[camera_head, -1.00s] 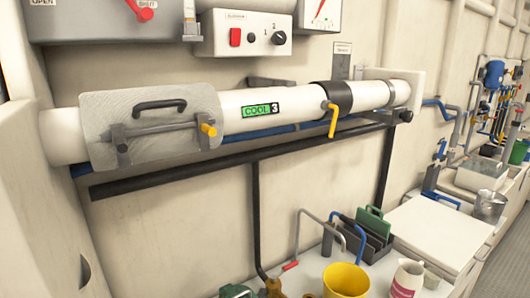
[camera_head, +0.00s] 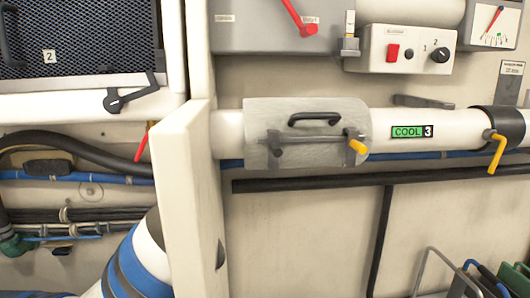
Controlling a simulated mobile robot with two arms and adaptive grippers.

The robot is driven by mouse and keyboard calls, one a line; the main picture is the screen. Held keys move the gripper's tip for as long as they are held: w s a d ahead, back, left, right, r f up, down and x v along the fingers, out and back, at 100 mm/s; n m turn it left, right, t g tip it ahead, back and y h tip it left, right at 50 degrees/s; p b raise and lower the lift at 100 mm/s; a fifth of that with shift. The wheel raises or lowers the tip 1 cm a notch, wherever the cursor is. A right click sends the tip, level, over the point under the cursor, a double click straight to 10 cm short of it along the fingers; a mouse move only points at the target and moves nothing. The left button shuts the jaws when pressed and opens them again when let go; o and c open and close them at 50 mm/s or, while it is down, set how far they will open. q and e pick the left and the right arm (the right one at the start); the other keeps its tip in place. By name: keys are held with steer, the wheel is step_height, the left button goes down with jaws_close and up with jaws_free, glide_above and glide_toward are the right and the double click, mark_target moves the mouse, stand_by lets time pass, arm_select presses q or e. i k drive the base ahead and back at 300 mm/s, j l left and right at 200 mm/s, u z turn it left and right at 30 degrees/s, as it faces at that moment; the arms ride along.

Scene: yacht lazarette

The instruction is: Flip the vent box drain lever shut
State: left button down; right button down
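No label names the vent box, so I cannot tell for certain which lever is its drain lever. A grey box with a black mesh front marked 2 (camera_head: 85,38) is at the upper left, with a black lever (camera_head: 117,101) at its lower edge. A red lever (camera_head: 142,145) points down and left just below that box, beside the white partition; its upper end is hard to make out. Neither gripper is in view.
A white upright partition (camera_head: 180,200) separates the left bay from a white pipe (camera_head: 455,128) marked COOL 3. The pipe carries a clear cover with a black handle (camera_head: 315,119) and a yellow lever (camera_head: 497,150). A red lever (camera_head: 298,20) is above. Black and blue hoses (camera_head: 80,148) cross the left bay.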

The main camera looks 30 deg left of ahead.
mark_target(143, 147)
steer(key=u, duration=1.55)
